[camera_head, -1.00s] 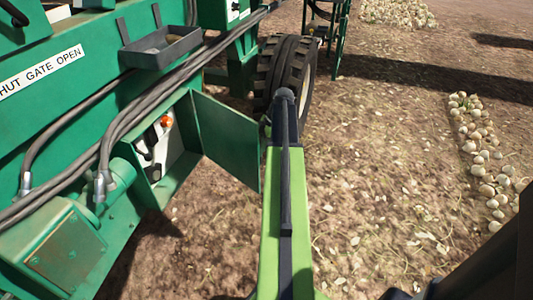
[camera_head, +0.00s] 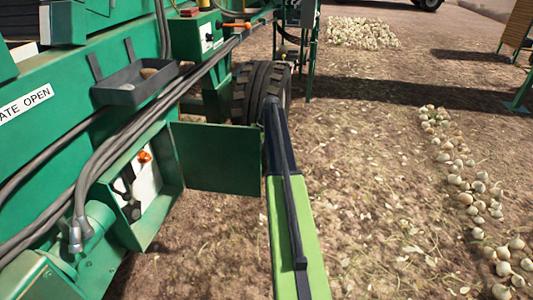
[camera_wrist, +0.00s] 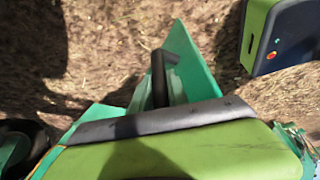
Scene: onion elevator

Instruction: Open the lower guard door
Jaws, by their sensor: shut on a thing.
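The lower guard door (camera_head: 217,158) is a flat green panel, hinged at the right side of a low green box on the machine. It stands swung wide open, out to the right. The box's opening shows a white panel (camera_head: 147,185) with an orange knob and dark levers. My arm reaches forward to the door's outer edge in the head view, and its far end hides the grip there. In the wrist view my dark gripper (camera_wrist: 161,62) is shut at the green door's edge (camera_wrist: 188,60); the exact contact is partly hidden.
Thick grey hoses (camera_head: 112,140) and a dark tray (camera_head: 148,85) sit above the box. A black tyre (camera_head: 258,88) stands behind the door. A row of onions (camera_head: 465,190) lies on the soil at right, with open soil between it and the machine.

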